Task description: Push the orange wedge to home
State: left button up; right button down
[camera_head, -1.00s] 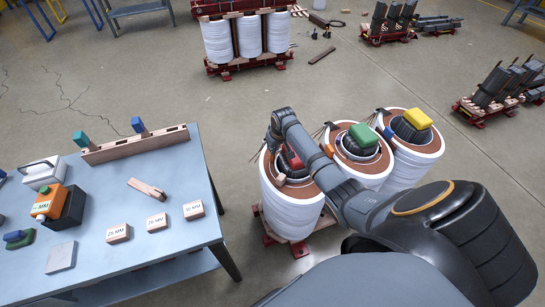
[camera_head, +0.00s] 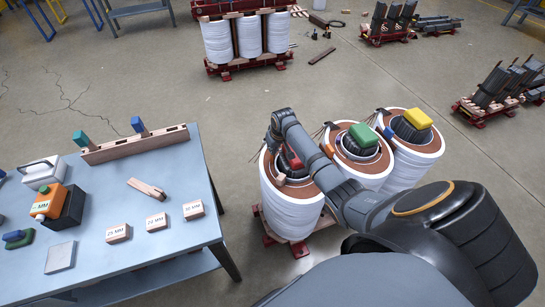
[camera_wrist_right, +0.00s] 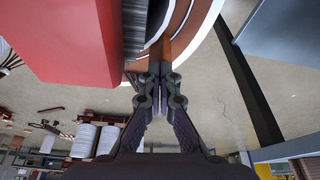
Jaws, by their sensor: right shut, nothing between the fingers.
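A small orange piece (camera_head: 329,150), the clearest match for the orange wedge, shows at the left edge of the middle coil's top, just right of my forearm. My right gripper (camera_wrist_right: 163,78) is shut and empty, its tips close to an orange-brown bar (camera_wrist_right: 184,42) by a coil rim. I cannot tell whether this bar is a wedge or part of the coil. A red block (camera_wrist_right: 70,35) is close beside the fingers; it also shows on the left coil (camera_head: 292,157). My left gripper is out of view.
The middle coil carries a green block (camera_head: 363,134), the right coil a yellow block (camera_head: 418,118). A blue piece (camera_head: 388,132) sits at the right coil's left edge. A blue-grey table (camera_head: 100,205) with marked blocks and a wooden rack (camera_head: 120,148) stands left of the coils.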

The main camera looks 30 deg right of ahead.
jog(key=shift+f, duration=0.3)
jog(key=shift+s+f+b, duration=0.1)
jog(key=shift+f+b, duration=0.2)
jog(key=shift+f, duration=0.1)
jog(key=shift+f+b, duration=0.35)
jog(key=shift+f, duration=0.4)
jog(key=shift+r, duration=0.1)
notch_tip(320, 180, up, 5)
jog(key=p, duration=0.6)
